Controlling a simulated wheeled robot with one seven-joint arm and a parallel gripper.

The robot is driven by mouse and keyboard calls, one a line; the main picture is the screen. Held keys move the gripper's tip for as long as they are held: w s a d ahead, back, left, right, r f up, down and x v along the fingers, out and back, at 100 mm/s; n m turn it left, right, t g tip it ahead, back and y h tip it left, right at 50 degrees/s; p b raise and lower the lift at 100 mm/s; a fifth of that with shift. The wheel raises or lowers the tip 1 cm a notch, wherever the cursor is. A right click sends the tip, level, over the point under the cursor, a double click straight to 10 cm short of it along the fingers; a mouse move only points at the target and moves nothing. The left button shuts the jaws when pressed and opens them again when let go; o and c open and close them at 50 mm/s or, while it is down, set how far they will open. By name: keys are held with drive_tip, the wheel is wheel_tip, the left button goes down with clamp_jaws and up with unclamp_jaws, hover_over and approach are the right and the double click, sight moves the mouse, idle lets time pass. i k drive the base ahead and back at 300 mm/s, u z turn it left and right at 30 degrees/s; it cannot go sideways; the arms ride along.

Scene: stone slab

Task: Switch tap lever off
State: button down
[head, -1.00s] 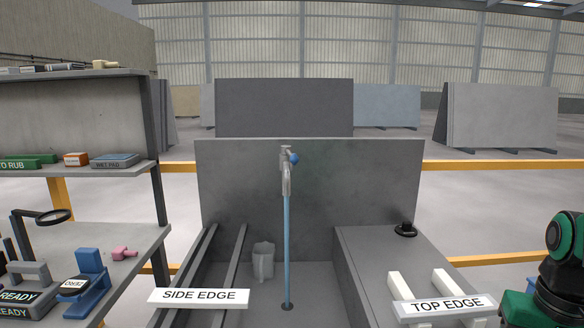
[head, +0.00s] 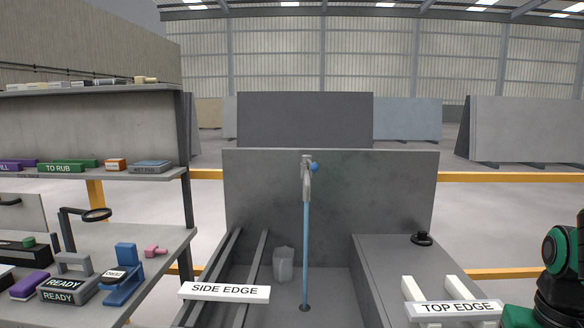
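The tap (head: 306,178) is a grey spout against the grey back panel, near the middle of the head view. Its blue lever knob (head: 314,168) sits at the upper right of the tap body. A blue stream of water (head: 306,255) runs straight down from the spout to a dark drain (head: 305,308) in the basin floor. My gripper is out of view; only part of my green and black arm shows at the right edge, well apart from the tap.
A shelf unit (head: 187,215) with blocks and tools stands at left. A grey jug (head: 283,264) stands in the basin. A ledge (head: 385,262) at right bears a black round object (head: 422,238). Signs (head: 224,292) (head: 457,308) front the basin. Space before the tap looks clear.

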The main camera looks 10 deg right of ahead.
sight(305, 159)
drive_tip(key=u, duration=0.5)
drive_tip(key=k, duration=1.1)
drive_tip(key=u, duration=0.75)
drive_tip(key=i, duration=1.3)
drive_tip(key=z, duration=0.5)
drive_tip(key=i, duration=0.75)
drive_tip(key=z, duration=0.5)
